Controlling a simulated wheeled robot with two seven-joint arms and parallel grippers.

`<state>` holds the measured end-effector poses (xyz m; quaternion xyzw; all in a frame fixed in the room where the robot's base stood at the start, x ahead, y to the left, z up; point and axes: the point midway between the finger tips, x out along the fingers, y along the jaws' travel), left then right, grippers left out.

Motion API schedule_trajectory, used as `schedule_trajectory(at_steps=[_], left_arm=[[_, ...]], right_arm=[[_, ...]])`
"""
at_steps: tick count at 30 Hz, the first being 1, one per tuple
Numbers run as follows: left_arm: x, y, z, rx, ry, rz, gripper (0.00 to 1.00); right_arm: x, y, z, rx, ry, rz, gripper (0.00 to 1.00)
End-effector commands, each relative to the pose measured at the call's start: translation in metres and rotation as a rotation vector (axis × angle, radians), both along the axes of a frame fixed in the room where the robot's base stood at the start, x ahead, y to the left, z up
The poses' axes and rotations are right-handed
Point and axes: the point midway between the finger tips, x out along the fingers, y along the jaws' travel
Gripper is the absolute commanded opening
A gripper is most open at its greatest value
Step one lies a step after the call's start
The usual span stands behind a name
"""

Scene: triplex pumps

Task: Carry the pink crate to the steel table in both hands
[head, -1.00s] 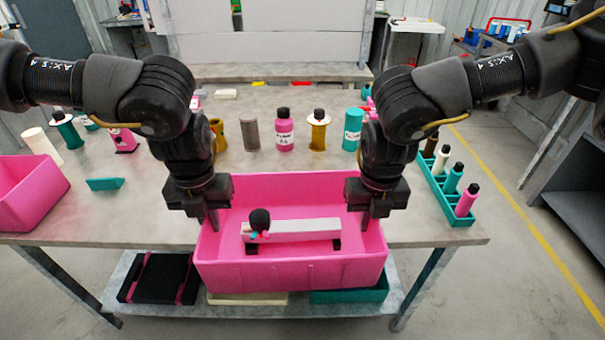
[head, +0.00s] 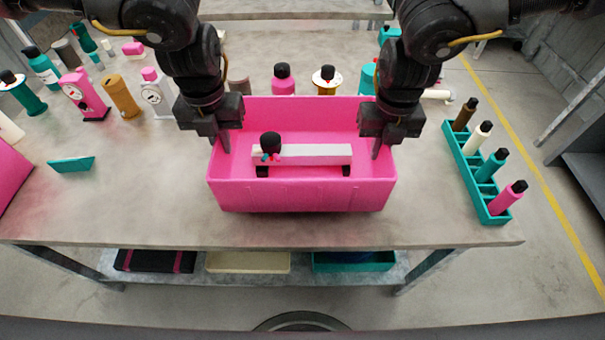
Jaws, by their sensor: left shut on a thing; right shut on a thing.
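The pink crate (head: 302,196) is at the middle of the head view, over the front part of a grey-topped table (head: 140,205). It looks level; I cannot tell whether its base touches the tabletop. Inside it lies a pale bar-shaped part (head: 318,154) with a black knob (head: 270,143) at its left end and dark feet. My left gripper (head: 222,142) is shut on the crate's left wall. My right gripper (head: 378,145) is shut on its right wall. The gripped stretches of wall are partly hidden by the fingers.
A teal rack (head: 478,185) with several bottles stands to the right. Several bottles and pump parts line the table behind the crate. A teal piece (head: 71,164) and another pink container (head: 12,182) are at left. Trays sit on the lower shelf.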

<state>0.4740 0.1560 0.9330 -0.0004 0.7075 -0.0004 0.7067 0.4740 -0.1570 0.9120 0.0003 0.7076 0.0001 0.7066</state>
Motion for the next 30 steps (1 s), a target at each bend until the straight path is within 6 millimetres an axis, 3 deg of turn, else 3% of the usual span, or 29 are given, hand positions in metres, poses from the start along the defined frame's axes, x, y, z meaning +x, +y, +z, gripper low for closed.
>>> schedule_trajectory(at_steps=[14, 30], left_arm=[[0.000, 0.003, -0.007, 0.008, 0.000, 0.006, 0.00], [0.000, 0.003, -0.044, 0.008, 0.000, 0.006, 0.00]], right_arm=[[0.000, -0.004, -0.008, -0.009, 0.001, -0.006, 0.00], [0.000, -0.004, -0.044, -0.009, 0.001, -0.006, 0.00]])
